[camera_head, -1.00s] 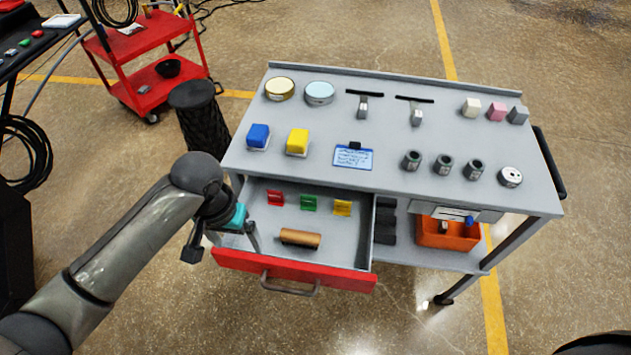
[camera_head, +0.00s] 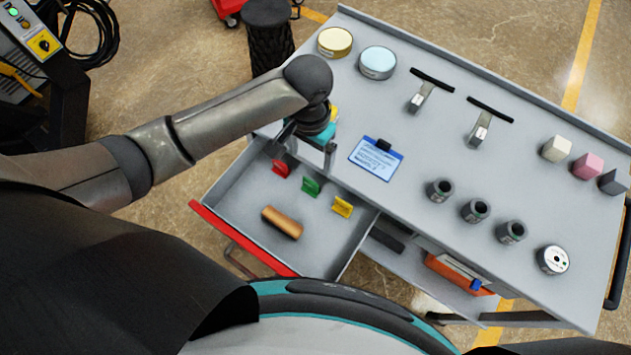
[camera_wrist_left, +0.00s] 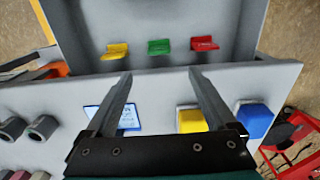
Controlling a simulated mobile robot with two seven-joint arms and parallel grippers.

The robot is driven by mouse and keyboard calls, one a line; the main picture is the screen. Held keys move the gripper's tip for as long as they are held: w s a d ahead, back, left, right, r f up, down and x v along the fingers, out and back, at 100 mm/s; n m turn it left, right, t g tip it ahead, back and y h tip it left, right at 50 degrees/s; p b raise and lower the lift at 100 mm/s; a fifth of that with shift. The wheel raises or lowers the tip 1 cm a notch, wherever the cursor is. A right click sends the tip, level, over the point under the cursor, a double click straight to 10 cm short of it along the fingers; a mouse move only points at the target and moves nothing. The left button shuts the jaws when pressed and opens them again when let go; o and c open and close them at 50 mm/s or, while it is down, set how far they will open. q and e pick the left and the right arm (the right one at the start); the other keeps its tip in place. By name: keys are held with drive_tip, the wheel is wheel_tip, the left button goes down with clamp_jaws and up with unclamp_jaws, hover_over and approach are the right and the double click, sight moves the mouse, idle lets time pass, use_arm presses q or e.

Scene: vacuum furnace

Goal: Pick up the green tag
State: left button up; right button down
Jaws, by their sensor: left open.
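The green tag (camera_head: 311,186) lies in the open drawer (camera_head: 240,199), between a red tag (camera_head: 281,168) and a yellow tag (camera_head: 342,207). In the left wrist view the green tag (camera_wrist_left: 159,47) is beyond the fingertips, between the yellow tag (camera_wrist_left: 115,51) and the red tag (camera_wrist_left: 204,43). My left gripper (camera_head: 312,141) is above the cart top near the drawer's back edge, apart from the green tag. In the left wrist view its two fingers (camera_wrist_left: 160,76) are spread wide with nothing between them. My right gripper is not in view.
A wooden-coloured cylinder (camera_head: 282,222) lies in the drawer near its red front (camera_head: 240,240). A clipboard (camera_head: 376,159) lies on the grey cart top (camera_head: 420,130), with dark cylinders and two handled tools further right. An orange bin (camera_head: 455,276) sits on the lower shelf.

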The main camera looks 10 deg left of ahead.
use_arm(q)
drive_tip(key=b, duration=0.1)
hover_over(311, 181)
wheel_tip(311, 181, down, 5)
drive_tip(key=shift+w+f, duration=0.15)
drive_tip(key=shift+f, duration=0.05)
drive_tip(key=shift+f+b, duration=0.35)
drive_tip(key=shift+f, duration=0.5)
wheel_tip(311, 181, down, 4)
drive_tip(key=shift+f+b, duration=0.25)
drive_tip(key=shift+b, duration=0.45)
drive_tip(key=shift+r, duration=0.1)
drive_tip(key=c, duration=1.4)
